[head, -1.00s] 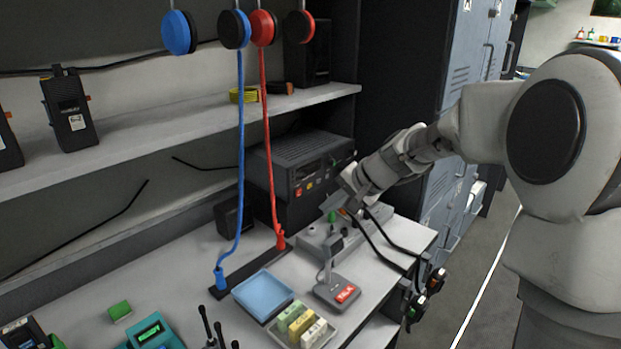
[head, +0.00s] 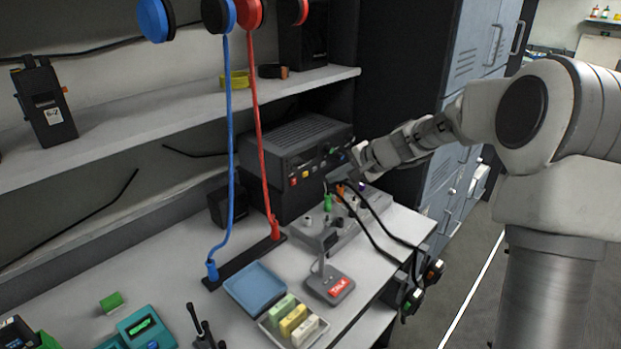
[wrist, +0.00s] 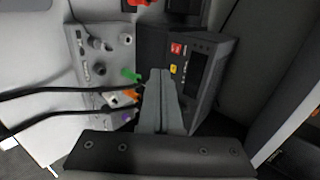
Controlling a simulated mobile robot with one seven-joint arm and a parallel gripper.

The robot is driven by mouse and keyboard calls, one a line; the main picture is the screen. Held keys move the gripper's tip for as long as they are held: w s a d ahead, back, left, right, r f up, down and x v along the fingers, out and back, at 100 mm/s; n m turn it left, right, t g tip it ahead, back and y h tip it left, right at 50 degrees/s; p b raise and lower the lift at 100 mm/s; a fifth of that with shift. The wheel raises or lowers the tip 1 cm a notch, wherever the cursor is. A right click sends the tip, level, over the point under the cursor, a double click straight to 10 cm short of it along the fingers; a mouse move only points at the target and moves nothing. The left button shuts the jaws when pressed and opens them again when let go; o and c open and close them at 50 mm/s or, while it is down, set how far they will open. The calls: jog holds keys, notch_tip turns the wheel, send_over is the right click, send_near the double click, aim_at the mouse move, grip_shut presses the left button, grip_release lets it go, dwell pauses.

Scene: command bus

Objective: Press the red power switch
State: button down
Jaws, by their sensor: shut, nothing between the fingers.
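The red power switch (wrist: 177,48) is a small square red button on the front of a dark grey radio unit (wrist: 213,75). In the head view the radio unit (head: 300,145) stands at the back of the desk, and the red switch (head: 293,182) is at the left of its front. A yellow button (wrist: 174,69) sits beside the red one. My gripper (wrist: 160,73) is shut and empty. In the wrist view its fingertips are just below the yellow button, apart from the red switch. In the head view my gripper (head: 340,178) is right of the switch, above a grey panel.
The grey panel (head: 318,232) carries knobs and coloured plugs with black cables. A desk microphone with a red TALK button (head: 339,287), a blue tray (head: 255,288) and several coloured blocks (head: 293,320) lie in front. Blue (head: 229,130) and red (head: 256,120) cords hang left of the radio.

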aim_at(294, 178)
jog(key=shift+w+a+r+p+x, duration=0.15)
jog(key=shift+w+a+r+x, duration=0.15)
jog(key=shift+x, duration=1.8)
jog(key=shift+w+a+r+p+x, duration=0.15)
jog(key=shift+r+x, duration=0.3)
jog(key=shift+x, duration=1.6)
jog(key=shift+w+a+r+p+x, duration=0.1)
jog(key=shift+w+a+r+x, duration=0.2)
jog(key=shift+x, duration=1.8)
jog(key=shift+s+r, duration=0.1)
jog(key=shift+r, duration=0.05)
jog(key=p, duration=0.3)
jog(key=shift+a+r, duration=0.1)
jog(key=shift+r, duration=0.25)
jog(key=shift+w+f, duration=0.25)
jog(key=shift+f, duration=0.1)
jog(key=shift+r+p, duration=0.55)
jog(key=shift+r, duration=0.35)
